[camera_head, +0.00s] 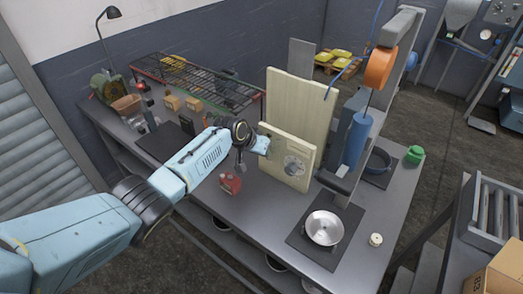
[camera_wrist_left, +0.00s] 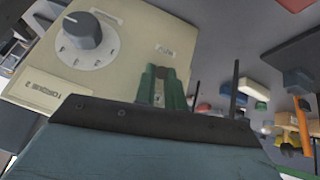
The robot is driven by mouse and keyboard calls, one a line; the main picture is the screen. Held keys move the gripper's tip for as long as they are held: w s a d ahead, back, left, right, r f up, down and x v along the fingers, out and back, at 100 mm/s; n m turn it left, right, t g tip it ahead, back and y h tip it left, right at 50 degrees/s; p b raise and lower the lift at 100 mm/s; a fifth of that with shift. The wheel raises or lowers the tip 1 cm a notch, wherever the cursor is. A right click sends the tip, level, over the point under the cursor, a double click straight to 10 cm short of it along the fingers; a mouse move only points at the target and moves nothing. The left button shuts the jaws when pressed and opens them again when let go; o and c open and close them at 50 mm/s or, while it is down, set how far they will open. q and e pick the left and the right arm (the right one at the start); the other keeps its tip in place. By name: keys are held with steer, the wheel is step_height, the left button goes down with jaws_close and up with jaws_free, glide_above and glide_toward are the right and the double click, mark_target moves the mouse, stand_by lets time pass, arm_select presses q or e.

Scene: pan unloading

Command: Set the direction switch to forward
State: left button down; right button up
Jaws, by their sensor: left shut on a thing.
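The cream control panel (camera_head: 285,150) stands upright on the bench, with a round dial (camera_head: 294,166) on its face. In the left wrist view the panel (camera_wrist_left: 130,50) fills the upper left, with the dark dial knob (camera_wrist_left: 82,30) and a printed label beside it. My left gripper (camera_head: 262,144) is at the panel's upper left corner. Its green fingers (camera_wrist_left: 160,88) are shut on a small part at the panel's face, by a small label. That part appears to be the direction switch; the fingers mostly hide it, so its position cannot be told. My right gripper is not in view.
A metal pan (camera_head: 324,228) sits on a dark plate in front of the panel. A blue cylinder (camera_head: 357,138) hangs right of it. A small red object (camera_head: 230,183) lies below my left wrist. A wire rack (camera_head: 195,82) stands at the back left.

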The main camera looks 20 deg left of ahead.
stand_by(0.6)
arm_select(q)
steer(key=c, duration=1.5)
jaws_free()
steer(key=shift+s+a+r, duration=0.15)
steer(key=shift+r, duration=0.35)
steer(key=v, duration=1.2)
steer(key=shift+r, duration=0.2)
